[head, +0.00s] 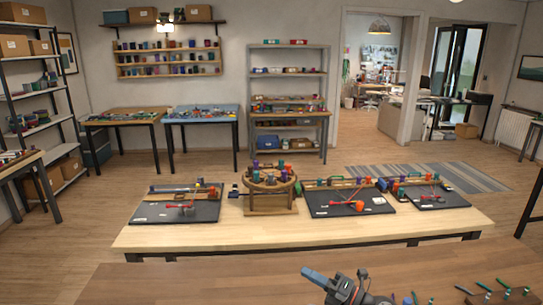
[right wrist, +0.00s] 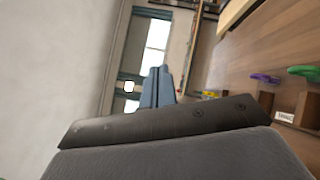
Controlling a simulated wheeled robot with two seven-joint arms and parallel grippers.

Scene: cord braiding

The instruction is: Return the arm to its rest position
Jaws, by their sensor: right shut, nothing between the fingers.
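My right gripper (head: 311,273) shows at the bottom of the head view, low over the near wooden table (head: 230,285). Its blue-grey fingers point up and to the left, and they are shut with nothing between them. In the right wrist view the same fingers (right wrist: 157,84) lie together, side by side, against a far wall and window. My left gripper is in neither view. A round wooden braiding stand (head: 270,188) with coloured bobbins stands on the light table beyond, well apart from my right gripper.
Black boards with red and orange parts lie on the light table (head: 300,232), one left (head: 155,212) and two right of the stand. Several pliers-like tools (head: 488,286) lie on the near table at right. The near table's left part is clear. Shelves stand behind.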

